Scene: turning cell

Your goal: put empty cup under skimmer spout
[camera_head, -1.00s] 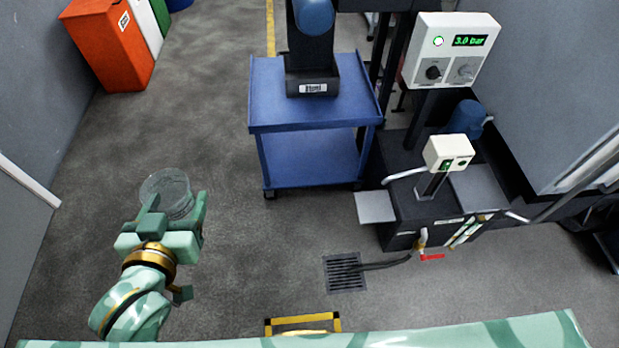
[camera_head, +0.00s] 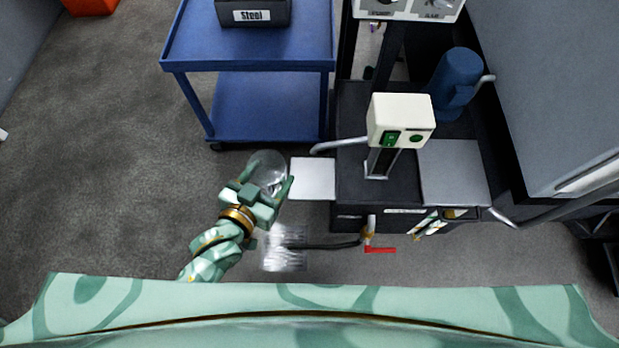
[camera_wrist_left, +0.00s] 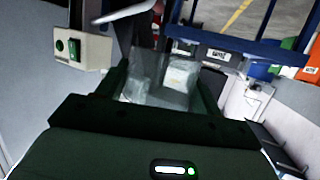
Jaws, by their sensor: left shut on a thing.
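The clear cup (camera_head: 268,170) is held in my left gripper (camera_head: 268,190), which is shut on it, just left of the small light shelf plate (camera_head: 313,178). In the left wrist view the see-through cup (camera_wrist_left: 165,82) stands between the fingers, and it looks empty. The skimmer is the small white box with green buttons (camera_head: 400,122) on the black tank; its grey spout pipe (camera_head: 338,145) reaches left over the back of the shelf plate. The skimmer box also shows in the left wrist view (camera_wrist_left: 82,46). My right gripper is not in view.
A blue cart (camera_head: 262,105) with a black bin marked Steel (camera_head: 252,12) stands behind the cup. A floor drain (camera_head: 284,248) with a black hose lies in front of the shelf. A red-handled valve (camera_head: 380,250) sticks out from the tank front. Open floor lies to the left.

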